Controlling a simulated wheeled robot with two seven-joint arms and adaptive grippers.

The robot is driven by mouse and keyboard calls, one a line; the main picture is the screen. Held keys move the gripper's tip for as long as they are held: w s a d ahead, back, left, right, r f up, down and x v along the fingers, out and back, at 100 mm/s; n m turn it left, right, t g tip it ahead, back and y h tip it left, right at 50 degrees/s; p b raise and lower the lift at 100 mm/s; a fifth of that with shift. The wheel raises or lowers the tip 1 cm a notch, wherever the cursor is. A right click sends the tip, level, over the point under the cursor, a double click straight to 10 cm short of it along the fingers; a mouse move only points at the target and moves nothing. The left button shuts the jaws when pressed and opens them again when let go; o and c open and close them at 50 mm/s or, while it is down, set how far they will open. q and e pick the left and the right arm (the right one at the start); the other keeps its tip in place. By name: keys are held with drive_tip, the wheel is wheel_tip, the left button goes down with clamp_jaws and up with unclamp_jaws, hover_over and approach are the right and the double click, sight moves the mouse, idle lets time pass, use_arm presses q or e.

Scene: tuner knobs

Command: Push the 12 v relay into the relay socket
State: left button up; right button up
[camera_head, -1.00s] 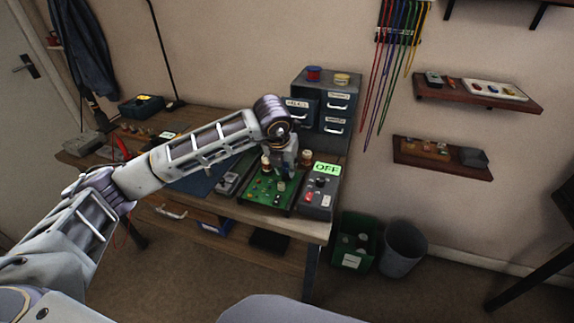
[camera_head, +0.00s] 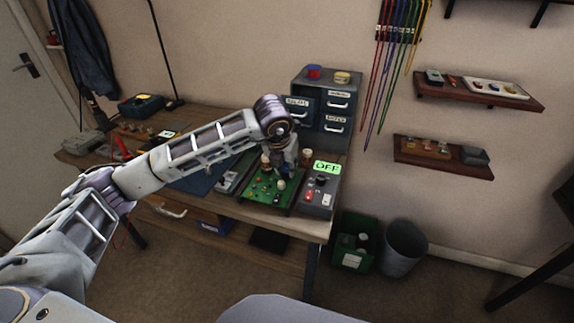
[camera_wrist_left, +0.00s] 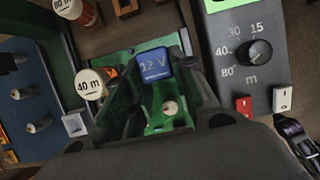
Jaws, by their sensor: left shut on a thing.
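The 12 V relay (camera_wrist_left: 155,65) is a blue block with its label facing the left wrist camera. My left gripper (camera_wrist_left: 152,78) is shut on it, with a dark finger on either side. In the head view my left gripper (camera_head: 286,166) points down over the back part of the green circuit board (camera_head: 262,188). The board also shows between and behind the fingers in the wrist view (camera_wrist_left: 125,55). I cannot make out the relay socket; the relay and fingers hide what is under them. I cannot tell whether the relay touches the board. My right gripper is not in view.
A grey control box (camera_head: 318,192) with a knob, switches and a green OFF display stands right of the board. A cylinder marked 40 m (camera_wrist_left: 92,84) stands close to the left finger. A drawer cabinet (camera_head: 326,105) stands behind on the wooden bench (camera_head: 225,208).

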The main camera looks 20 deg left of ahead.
use_arm(q)
drive_tip(key=shift+f+b, duration=0.3)
drive_tip(key=shift+b, duration=0.2)
idle(0.9)
idle(0.4)
drive_tip(key=o, duration=1.1)
drive_tip(key=shift+v, duration=6)
drive_tip(key=shift+d+r, duration=0.1)
wheel_tip(320, 180, up, 9)
drive_tip(key=p, duration=0.9)
drive_tip(key=shift+r+p, duration=0.35)
drive_tip(key=shift+p, duration=0.2)
